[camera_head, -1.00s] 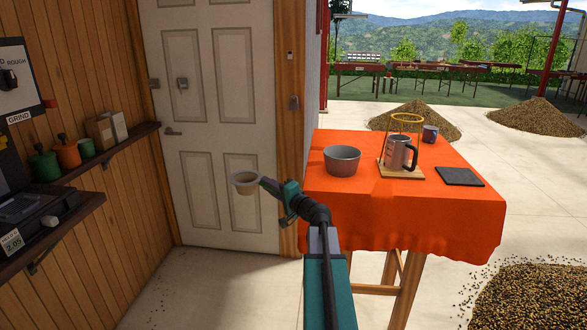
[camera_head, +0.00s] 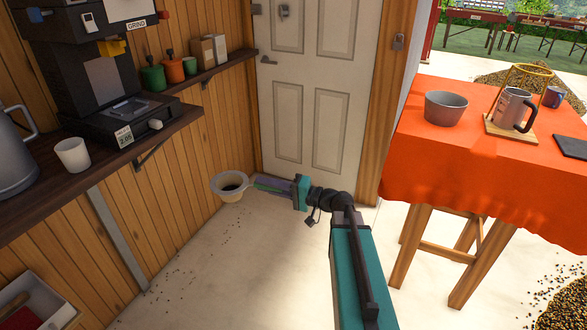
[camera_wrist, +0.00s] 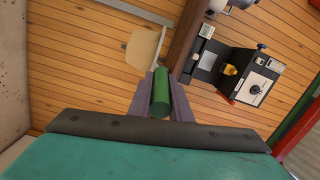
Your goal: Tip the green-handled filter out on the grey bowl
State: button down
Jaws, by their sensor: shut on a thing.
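My gripper (camera_head: 270,185) is shut on the green handle (camera_wrist: 160,93) of the filter, which lies between the two fingers in the wrist view. The filter (camera_head: 230,186) is a pale cone with a wide rim, held out over the floor to the left of my arm. It looks roughly upright, with something dark inside. In the wrist view the pale filter cone (camera_wrist: 144,48) shows beyond the handle. The grey bowl (camera_head: 445,108) stands on the orange-covered table (camera_head: 450,165), well to the right of the filter and apart from it.
A steel mug (camera_head: 513,108) stands on a wooden stand with a yellow ring, right of the bowl. A wooden counter (camera_head: 150,125) with a grinder, a white cup (camera_head: 72,155) and a kettle (camera_head: 14,150) is at left. A door (camera_head: 315,90) is behind.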

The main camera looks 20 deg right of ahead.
jog(key=s+a+f+n+g+y, duration=0.1)
jog(key=s+a, duration=0.3)
jog(key=a, duration=0.6)
jog(key=shift+f+n+g+y+b, duration=0.4)
jog(key=shift+n+g+y+b, duration=0.1)
jog(key=shift+g+y, duration=0.15)
jog(key=shift+s, duration=0.15)
